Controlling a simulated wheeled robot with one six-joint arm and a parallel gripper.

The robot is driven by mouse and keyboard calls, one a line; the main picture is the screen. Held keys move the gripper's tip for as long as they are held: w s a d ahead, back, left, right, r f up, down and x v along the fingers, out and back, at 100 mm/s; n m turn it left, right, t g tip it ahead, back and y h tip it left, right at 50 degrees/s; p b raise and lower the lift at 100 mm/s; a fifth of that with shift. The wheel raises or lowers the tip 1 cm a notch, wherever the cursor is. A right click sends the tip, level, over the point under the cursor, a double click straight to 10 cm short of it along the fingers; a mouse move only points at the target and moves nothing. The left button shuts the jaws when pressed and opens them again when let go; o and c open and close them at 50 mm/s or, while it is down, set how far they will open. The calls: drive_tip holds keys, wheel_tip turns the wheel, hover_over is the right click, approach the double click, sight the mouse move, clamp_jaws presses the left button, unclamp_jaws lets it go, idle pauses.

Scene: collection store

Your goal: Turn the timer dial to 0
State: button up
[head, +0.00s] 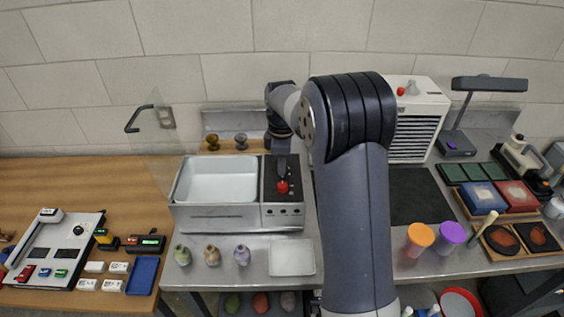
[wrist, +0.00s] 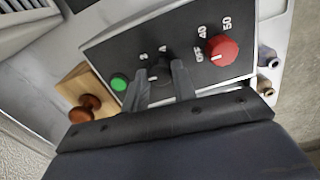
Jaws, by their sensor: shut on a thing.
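The black control panel (wrist: 195,40) carries a black dial (wrist: 162,70), which I take for the timer dial, between a green button (wrist: 119,83) and a red dial (wrist: 222,48). My gripper (wrist: 159,78) is shut on the black dial, one finger on each side. Figures on the panel beside it are small and partly hidden, so I cannot read its setting surely. The red dial has marks OFF, 40 and 50. In the head view, my gripper (head: 281,160) reaches down to the panel behind the red dial (head: 282,187), and hides the black dial.
A white basin (head: 217,181) adjoins the panel on the left. Small vases (head: 212,255) and a white tray (head: 292,257) stand in front. Orange (head: 420,235) and purple (head: 453,233) lidded cups are to the right.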

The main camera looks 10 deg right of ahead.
drive_tip(key=shift+n, duration=0.5)
drive_tip(key=o, duration=1)
wheel_tip(320, 180, up, 11)
drive_tip(key=b, duration=0.1)
drive_tip(key=shift+f, duration=0.2)
wheel_tip(320, 180, down, 11)
drive_tip(key=shift+r+p, duration=0.15)
drive_tip(key=shift+p, duration=0.35)
drive_tip(key=shift+r, duration=0.15)
